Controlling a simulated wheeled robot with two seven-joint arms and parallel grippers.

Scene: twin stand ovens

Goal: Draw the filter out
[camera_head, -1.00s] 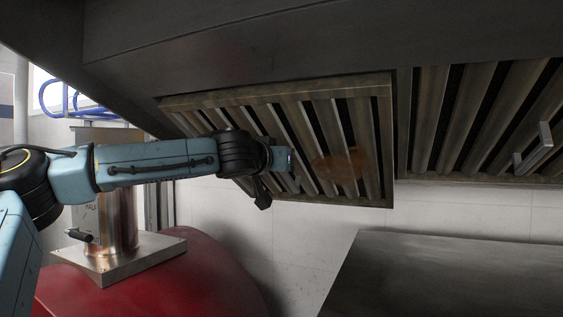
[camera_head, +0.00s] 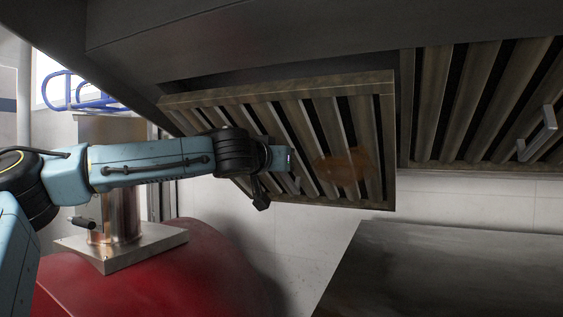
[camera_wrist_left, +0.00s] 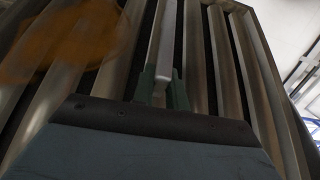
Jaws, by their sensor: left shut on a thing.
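The filter (camera_head: 330,115) is a greasy metal baffle panel with slanted slats and a brown stain, under the hood at the centre of the head view. It hangs tilted, with a dark gap between its upper edge and the hood. My left gripper (camera_head: 294,172) is at its slatted face. In the left wrist view the green fingers of my left gripper (camera_wrist_left: 163,88) are shut on the filter's bar handle (camera_wrist_left: 167,40). The slats of the filter (camera_wrist_left: 195,60) run behind it. The arm hides the filter's lower left part. My right gripper is not in view.
A second filter (camera_head: 480,105) with a metal handle (camera_head: 540,133) sits in the hood (camera_head: 300,30) at right. Below are a dark metal top (camera_head: 430,270), a rounded red body (camera_head: 180,275) and a metal column (camera_head: 120,210) on a plate. White wall (camera_head: 470,205) stands behind.

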